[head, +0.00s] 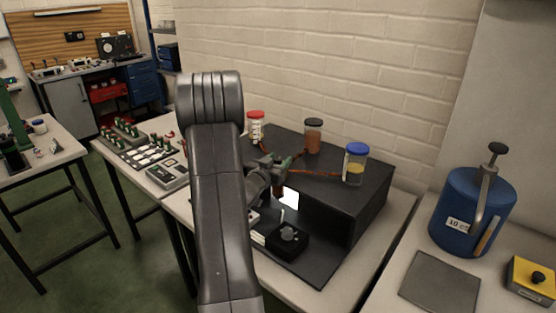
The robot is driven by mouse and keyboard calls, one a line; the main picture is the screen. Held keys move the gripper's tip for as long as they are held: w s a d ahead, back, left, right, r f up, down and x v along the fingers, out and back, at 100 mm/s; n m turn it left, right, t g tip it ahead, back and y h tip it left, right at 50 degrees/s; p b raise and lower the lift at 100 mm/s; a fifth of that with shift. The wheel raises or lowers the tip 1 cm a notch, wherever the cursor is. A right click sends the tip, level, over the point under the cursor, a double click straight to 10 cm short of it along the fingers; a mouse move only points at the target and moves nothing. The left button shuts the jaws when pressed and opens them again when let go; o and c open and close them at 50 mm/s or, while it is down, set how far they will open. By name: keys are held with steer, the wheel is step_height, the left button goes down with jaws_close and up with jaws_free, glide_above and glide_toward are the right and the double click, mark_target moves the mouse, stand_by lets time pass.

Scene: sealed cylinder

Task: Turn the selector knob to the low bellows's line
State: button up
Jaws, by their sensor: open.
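A black block with a round selector knob (288,234) sits on the dark base plate in front of a black box (350,200). A small light mark or pointer shows at the knob's back edge; I cannot read its setting. My gripper (281,186) is open, above and behind the knob and apart from it, near the box's front edge. On the box stand a red-capped jar (256,127), a brown jar (313,136) and a blue-capped jar with yellow contents (354,165). Copper-coloured lines run from them toward my gripper. I cannot tell which is the low bellows.
My arm hides the box's left side. At right stand a blue canister (470,212) with a lever, a dark flat plate (440,284) and a yellow box (533,279). Switch panels (140,143) and a grey device (168,175) lie on the table at left.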

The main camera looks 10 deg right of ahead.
steer(key=c, duration=1)
steer(key=shift+o, duration=0.2)
